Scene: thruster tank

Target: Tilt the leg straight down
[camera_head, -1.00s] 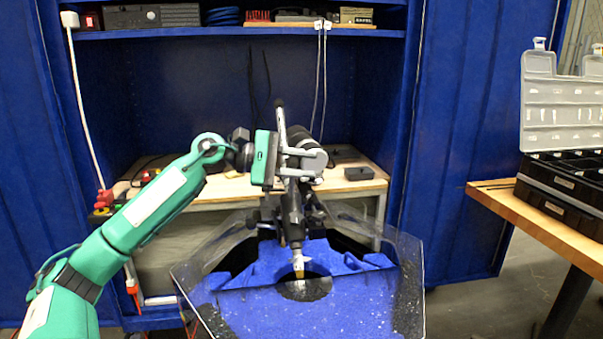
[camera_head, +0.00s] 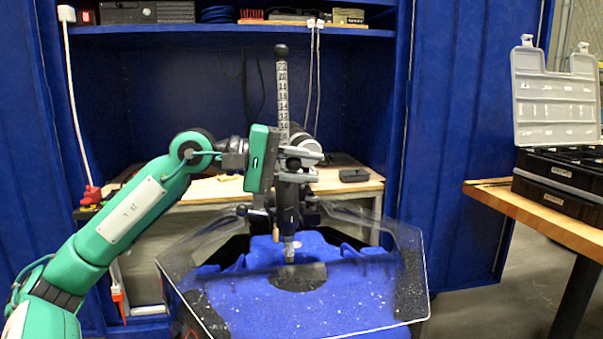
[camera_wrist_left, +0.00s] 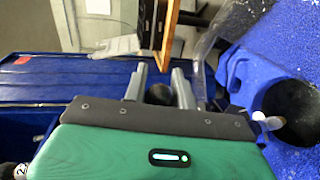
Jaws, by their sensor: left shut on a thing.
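The leg (camera_head: 283,90) is a pale, marked rod with a black ball on top. It stands close to upright in the head view, and its dark lower part (camera_head: 288,205) runs down to a narrow metal tip over the tank. My left gripper (camera_head: 304,166) comes in from the left and is shut on the leg around its middle, where the fingers partly hide it. In the left wrist view the two grey fingers (camera_wrist_left: 160,88) have a dark rounded part between them. My right gripper is not in view.
The tank (camera_head: 340,305) has clear slanted walls and a blue, speckled inside with a dark round opening (camera_head: 299,277). A wooden bench (camera_head: 215,190) stands behind it. A table (camera_head: 545,220) with an open-lidded black case (camera_head: 560,180) is at the right.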

